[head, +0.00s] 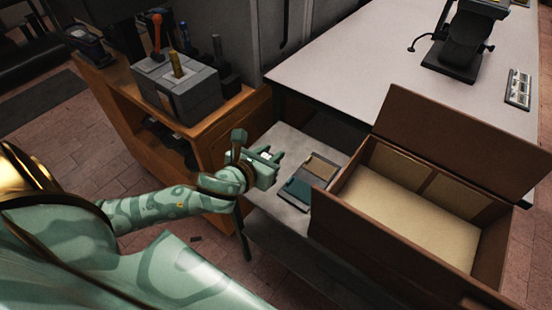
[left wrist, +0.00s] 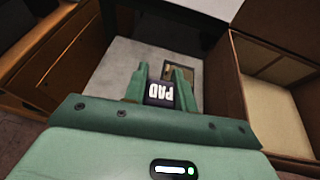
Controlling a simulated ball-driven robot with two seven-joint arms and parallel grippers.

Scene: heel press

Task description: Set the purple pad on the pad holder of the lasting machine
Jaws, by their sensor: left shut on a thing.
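My left gripper (head: 271,159) is shut on the purple pad, held above a low pale surface. In the left wrist view the pad (left wrist: 160,93) is a dark purple block with white "PAD" lettering, between the green fingers (left wrist: 158,75). In the head view the pad is mostly hidden by the gripper; only a small white patch shows. A black machine (head: 465,38) stands on the large table; I cannot tell whether it is the lasting machine, and I cannot make out a pad holder. My right gripper is not in view.
A teal and tan tray (head: 299,190) lies on the low surface (head: 278,212), just right of my left gripper. An open brown box (head: 350,240) stands right of it. A wooden cabinet (head: 225,122) with a grey tool block (head: 180,92) is left. The large table (head: 350,45) is mostly clear.

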